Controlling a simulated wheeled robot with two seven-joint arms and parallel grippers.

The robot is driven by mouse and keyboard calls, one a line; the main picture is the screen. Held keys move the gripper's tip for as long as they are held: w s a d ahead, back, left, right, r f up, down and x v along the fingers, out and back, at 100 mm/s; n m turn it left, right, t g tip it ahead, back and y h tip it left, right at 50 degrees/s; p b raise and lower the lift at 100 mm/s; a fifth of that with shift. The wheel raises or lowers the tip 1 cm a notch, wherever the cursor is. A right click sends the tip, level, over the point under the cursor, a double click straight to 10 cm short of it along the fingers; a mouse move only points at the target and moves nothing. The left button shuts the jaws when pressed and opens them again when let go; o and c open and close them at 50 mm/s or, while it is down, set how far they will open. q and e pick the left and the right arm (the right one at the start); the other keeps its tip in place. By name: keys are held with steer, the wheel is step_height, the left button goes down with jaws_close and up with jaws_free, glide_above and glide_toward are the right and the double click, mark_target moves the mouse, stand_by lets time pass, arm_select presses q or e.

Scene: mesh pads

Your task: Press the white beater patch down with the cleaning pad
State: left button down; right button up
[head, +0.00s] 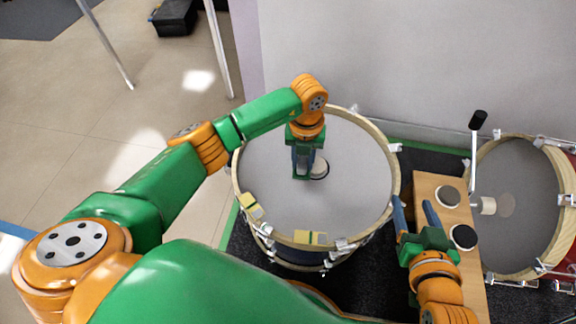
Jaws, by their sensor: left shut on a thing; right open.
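The large drum's grey mesh head (275,195) lies face up in the middle of the head view. My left gripper (306,173) points down over it, shut on a small round pad (320,170) with a dark top and a pale rim. The pad is at or just above the mesh; I cannot tell whether it touches. No separate white patch shows clearly on this head; the pad and fingers may hide it.
A white beater (488,205) on a black-handled rod stands by the right drum (515,235), whose head has a pale disc. Yellow blocks (250,206) (311,238) sit on the large drum's rim (392,165).

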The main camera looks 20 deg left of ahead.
arm_select(q)
steer(key=shift+r+p, duration=0.5)
steer(key=shift+p, duration=0.1)
steer(key=shift+r+p, duration=0.75)
step_height(320, 180, up, 2)
steer(key=shift+r+p, duration=0.2)
steer(key=shift+p, duration=0.9)
steer(key=shift+r+p, duration=0.85)
steer(key=shift+r, duration=0.05)
arm_select(e)
steer(key=s+d+f+g+h, duration=0.1)
steer(key=s+d+f+g, duration=0.1)
steer(key=s+f+g, duration=0.3)
steer(key=s+d+f+g+h, duration=0.1)
steer(key=s+f+g, duration=0.4)
steer(key=f, duration=0.8)
steer(key=shift+s+d+f+m, duration=0.3)
steer(key=shift+s+d, duration=0.25)
steer(key=shift+s, duration=1.2)
